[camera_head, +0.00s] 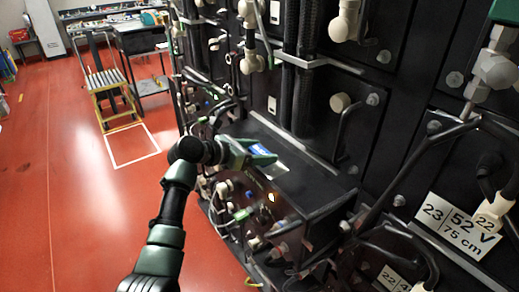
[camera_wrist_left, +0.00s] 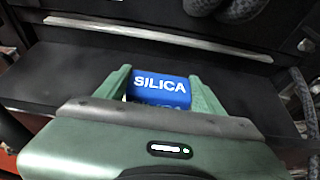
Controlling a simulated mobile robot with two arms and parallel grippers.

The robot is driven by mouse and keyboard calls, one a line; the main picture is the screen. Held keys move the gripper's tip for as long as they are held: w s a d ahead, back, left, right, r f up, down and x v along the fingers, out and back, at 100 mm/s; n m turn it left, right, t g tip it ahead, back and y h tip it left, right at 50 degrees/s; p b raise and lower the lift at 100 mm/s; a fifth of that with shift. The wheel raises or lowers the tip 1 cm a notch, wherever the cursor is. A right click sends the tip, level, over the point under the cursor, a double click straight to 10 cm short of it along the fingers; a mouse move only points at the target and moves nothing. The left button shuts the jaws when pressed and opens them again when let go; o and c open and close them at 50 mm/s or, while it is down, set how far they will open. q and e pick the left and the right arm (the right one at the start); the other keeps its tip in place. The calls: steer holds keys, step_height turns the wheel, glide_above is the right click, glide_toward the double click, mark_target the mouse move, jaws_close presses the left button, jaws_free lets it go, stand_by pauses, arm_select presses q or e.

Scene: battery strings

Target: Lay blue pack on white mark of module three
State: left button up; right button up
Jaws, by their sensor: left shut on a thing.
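A pale whitish patch (camera_head: 277,170), perhaps the white mark, shows on that top just below the fingers in the head view. Whether the pack touches the surface I cannot tell. No module number is readable here. My right gripper is not in view.
Black cabinets with pipes and cables rise behind the module. A light rail (camera_wrist_left: 155,36) crosses behind the pack in the wrist view. The red floor (camera_head: 70,210) at left is mostly clear.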

arm_select(q)
steer(key=o, duration=1.5)
steer(key=shift+c, duration=0.2)
steer(key=shift+s+a, duration=0.1)
steer(key=shift+s+a+r, duration=0.15)
steer(key=shift+s+a, duration=0.05)
steer(key=shift+a, duration=0.1)
steer(key=b+v, duration=0.2)
steer(key=v, duration=0.4)
steer(key=shift+s+a+r, duration=0.2)
steer(key=shift+s+a, duration=0.05)
